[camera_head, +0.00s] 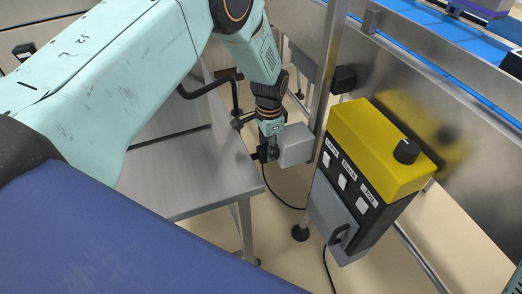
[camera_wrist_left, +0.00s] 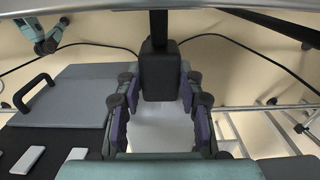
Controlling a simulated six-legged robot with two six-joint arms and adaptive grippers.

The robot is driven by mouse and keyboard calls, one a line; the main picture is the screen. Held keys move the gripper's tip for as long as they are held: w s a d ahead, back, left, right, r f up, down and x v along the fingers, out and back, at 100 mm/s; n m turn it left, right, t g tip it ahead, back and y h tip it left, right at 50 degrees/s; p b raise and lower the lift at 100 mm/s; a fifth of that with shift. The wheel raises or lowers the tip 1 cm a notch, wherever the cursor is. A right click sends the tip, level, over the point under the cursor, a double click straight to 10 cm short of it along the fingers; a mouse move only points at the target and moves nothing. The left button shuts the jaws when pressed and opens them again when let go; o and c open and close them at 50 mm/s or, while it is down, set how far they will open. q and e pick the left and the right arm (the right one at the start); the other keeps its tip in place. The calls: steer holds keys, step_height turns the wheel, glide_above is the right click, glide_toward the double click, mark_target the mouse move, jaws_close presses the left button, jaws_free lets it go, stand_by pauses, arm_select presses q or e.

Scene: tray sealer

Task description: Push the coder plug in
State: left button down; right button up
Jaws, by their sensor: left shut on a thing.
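A black block, which looks like the coder plug (camera_wrist_left: 158,77), sits between the fingertips of my left gripper (camera_wrist_left: 157,84) in the left wrist view. The gripper is shut on it. In the head view my left gripper (camera_head: 266,152) points down beside a light grey box (camera_head: 296,145), and its fingers mostly hide the plug. A thin dark cable hangs below the fingers. The grey box also shows behind the plug in the left wrist view (camera_wrist_left: 160,130). The plug lies right against or very near the box; I cannot tell how deep it sits. My right gripper is not clearly seen.
A yellow and black control box (camera_head: 375,145) with a knob and white buttons stands to the right. Its grey door with a handle (camera_wrist_left: 72,95) is close on the left of the left wrist view. A steel table (camera_head: 185,170) lies left of the gripper.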

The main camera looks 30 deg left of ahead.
arm_select(q)
steer(key=c, duration=0.8)
jaws_free()
steer(key=shift+f, duration=0.1)
steer(key=shift+c, duration=0.2)
step_height(320, 180, up, 12)
